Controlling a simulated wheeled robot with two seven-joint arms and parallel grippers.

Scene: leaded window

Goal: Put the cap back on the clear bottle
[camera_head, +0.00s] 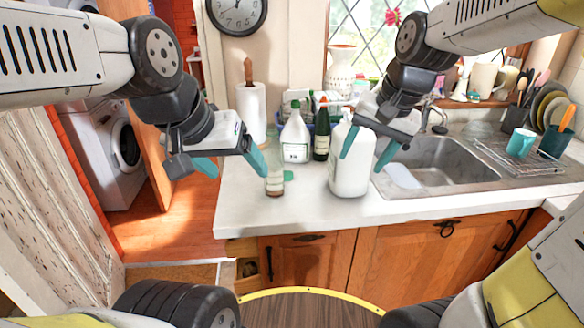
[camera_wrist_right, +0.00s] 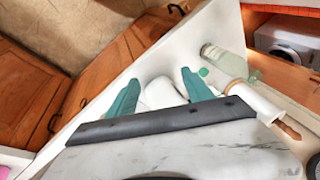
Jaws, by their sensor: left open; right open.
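The clear bottle (camera_head: 275,180) stands upright near the counter's front left edge, its top open as far as I can tell. It also shows in the right wrist view (camera_wrist_right: 224,60). My left gripper (camera_head: 240,175) is open and empty, left of the bottle; one finger overlaps the bottle's edge in the picture, contact unclear. My right gripper (camera_head: 361,163) is open, above and in front of a white jug (camera_head: 347,180).
The sink (camera_head: 440,160) is at the right. The counter's front strip (camera_head: 300,210) is clear.

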